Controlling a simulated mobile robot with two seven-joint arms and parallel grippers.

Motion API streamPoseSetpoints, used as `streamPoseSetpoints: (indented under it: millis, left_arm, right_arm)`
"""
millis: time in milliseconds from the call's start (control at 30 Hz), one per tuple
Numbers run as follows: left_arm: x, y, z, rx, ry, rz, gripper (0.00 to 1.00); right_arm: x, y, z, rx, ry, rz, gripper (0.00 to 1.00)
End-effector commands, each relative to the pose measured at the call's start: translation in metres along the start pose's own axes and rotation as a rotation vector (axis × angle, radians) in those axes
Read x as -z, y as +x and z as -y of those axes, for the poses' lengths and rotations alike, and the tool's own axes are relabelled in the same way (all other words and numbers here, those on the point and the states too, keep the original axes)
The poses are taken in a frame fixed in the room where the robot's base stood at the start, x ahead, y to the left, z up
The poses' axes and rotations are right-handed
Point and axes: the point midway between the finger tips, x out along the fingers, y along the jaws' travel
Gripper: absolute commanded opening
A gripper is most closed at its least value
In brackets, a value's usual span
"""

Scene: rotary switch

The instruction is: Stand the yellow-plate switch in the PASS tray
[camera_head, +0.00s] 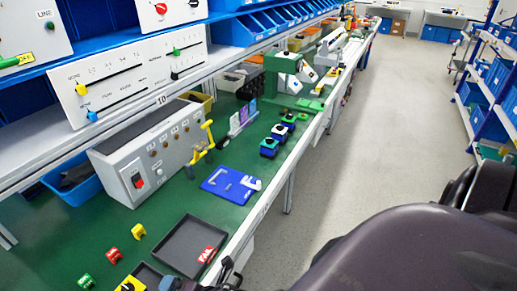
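A yellow and black piece (131,285), which looks like the yellow-plate switch, shows at the bottom edge, over or in a dark tray (149,274). The picture edge cuts it off, and I cannot tell whether it stands or lies. No PASS label is readable, so I cannot tell whether this is the PASS tray. A larger dark tray (186,238) beside it bears a red FAIL label. Dark gripper-like parts (222,276), seemingly of my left gripper, enter at the bottom edge. Their fingertips and any grip are not clear. My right gripper is not visible.
Yellow (138,231), red (113,255) and green (86,281) small pieces sit left of the trays. A grey test box (150,152) and a blue plate (228,184) lie beyond. Switches with black knobs (269,147) stand near the bench edge. Green bench is clear between.

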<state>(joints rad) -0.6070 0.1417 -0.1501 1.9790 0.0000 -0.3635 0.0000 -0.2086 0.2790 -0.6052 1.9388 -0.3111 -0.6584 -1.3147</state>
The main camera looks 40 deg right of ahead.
Motion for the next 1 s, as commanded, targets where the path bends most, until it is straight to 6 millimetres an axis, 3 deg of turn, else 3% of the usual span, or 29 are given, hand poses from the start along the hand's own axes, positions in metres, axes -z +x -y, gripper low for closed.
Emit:
streamPoseSetpoints:
  millis: [200,500,700,1000]
  left_arm:
    - [0.0,0.0,0.0,0.0,0.0,0.0,0.28]
    - [0.0,0.0,0.0,0.0,0.0,0.0,0.28]
    - [0.0,0.0,0.0,0.0,0.0,0.0,0.28]
    - [0.0,0.0,0.0,0.0,0.0,0.0,0.28]
  right_arm:
    - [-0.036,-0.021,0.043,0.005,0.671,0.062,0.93]
    - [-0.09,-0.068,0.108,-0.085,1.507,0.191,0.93]
    - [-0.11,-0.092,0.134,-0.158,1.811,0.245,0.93]
    - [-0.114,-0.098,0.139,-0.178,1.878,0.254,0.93]
